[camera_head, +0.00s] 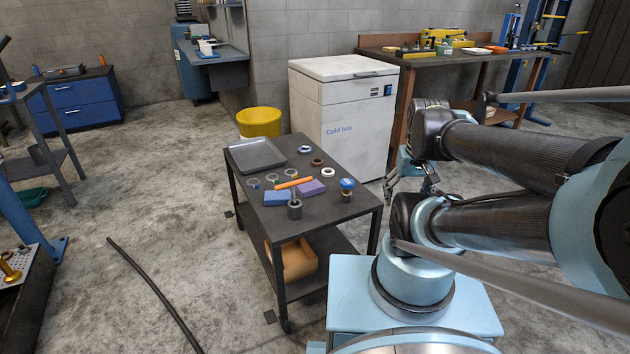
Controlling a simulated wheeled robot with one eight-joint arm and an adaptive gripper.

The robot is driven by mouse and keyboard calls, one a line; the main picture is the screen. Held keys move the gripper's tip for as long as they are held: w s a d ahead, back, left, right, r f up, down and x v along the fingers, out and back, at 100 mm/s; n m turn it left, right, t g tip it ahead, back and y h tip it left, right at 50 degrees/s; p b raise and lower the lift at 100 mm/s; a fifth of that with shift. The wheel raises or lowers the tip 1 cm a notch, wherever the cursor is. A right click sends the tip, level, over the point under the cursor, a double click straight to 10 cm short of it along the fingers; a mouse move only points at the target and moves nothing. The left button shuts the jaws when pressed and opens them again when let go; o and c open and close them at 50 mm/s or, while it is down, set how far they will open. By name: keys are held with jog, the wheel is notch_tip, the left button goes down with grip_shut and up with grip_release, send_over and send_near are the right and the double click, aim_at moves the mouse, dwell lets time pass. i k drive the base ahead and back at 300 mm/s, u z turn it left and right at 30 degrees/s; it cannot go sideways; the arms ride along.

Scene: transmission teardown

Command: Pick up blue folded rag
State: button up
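The blue folded rag (276,198) lies flat on the top of a dark cart (335,212), left of a purple folded cloth (311,188). A short grey cylindrical part stands just in front of and between them. My gripper (410,184) hangs beyond the cart's right edge, in front of the cold box side, well to the right of the rag and apart from it. Its dark fingers look spread, with nothing seen between them. Part of the gripper is hidden behind my arm.
The cart also holds a grey tray (256,154), an orange tool (294,183), several rings and a blue-topped jar (347,185). A white cold box (342,110) and yellow bin (259,122) stand behind. A brown item (296,259) sits on the lower shelf. Floor left of the cart is mostly clear.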

aim_at(272, 198)
jog(key=u, duration=0.7)
jog(key=k, duration=0.8)
jog(key=z, duration=0.2)
jog(key=i, duration=0.5)
